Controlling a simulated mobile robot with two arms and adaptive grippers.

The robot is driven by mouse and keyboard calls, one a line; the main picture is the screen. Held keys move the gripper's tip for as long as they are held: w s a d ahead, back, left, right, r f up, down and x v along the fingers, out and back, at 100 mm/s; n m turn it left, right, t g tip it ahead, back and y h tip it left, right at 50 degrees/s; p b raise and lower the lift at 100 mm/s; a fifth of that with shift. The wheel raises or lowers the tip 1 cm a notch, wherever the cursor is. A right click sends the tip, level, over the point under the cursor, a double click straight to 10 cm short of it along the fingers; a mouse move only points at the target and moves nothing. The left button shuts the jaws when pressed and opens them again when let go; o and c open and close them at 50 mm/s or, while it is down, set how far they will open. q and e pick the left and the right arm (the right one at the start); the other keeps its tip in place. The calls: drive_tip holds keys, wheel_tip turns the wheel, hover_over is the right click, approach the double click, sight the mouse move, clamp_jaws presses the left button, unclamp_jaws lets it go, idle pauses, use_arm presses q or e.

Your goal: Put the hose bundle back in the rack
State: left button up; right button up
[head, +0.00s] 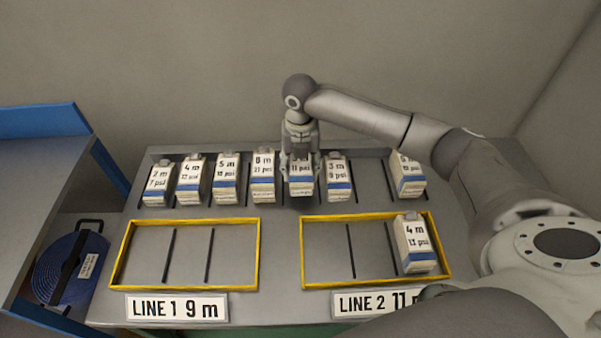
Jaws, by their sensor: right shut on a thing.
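My right gripper (300,163) points down at the rack (365,180) at the back of the bench and is shut on a white hose bundle with a blue band (301,180). The bundle's label reads 11 psi; its upper line is hidden by the fingers. It is upright between the 8 m bundle (263,174) and the 3 m bundle (337,177). A dark shadow shows below it; I cannot tell whether it touches the rack floor. A 4 m, 13 psi bundle (413,243) stands in the right slot of the yellow LINE 2 frame (302,255). My left gripper is not in view.
Rack bundles also include 2 m (159,184), 4 m (190,180), 5 m (227,178) and one partly covered by my arm (407,176). The LINE 1 frame (259,255) is empty. A blue coiled hose (70,265) sits left, under a blue-edged shelf (45,120).

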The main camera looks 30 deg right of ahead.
sight(301, 161)
drive_tip(key=shift+w+d+f, duration=0.15)
drive_tip(key=shift+w+f, duration=0.2)
drive_tip(key=shift+f, duration=0.1)
wheel_tip(301, 161, down, 3)
drive_tip(key=shift+w+d+p, duration=0.1)
drive_tip(key=shift+d+p, duration=0.05)
drive_tip(key=shift+p, duration=0.35)
drive_tip(key=shift+f, duration=0.2)
drive_tip(key=shift+f, duration=0.2)
drive_tip(key=o, duration=1.3)
drive_tip(key=shift+c, duration=0.2)
drive_tip(key=shift+r, duration=0.1)
wheel_tip(301, 161, up, 12)
drive_tip(key=shift+r+b, duration=0.1)
drive_tip(key=shift+b, duration=0.65)
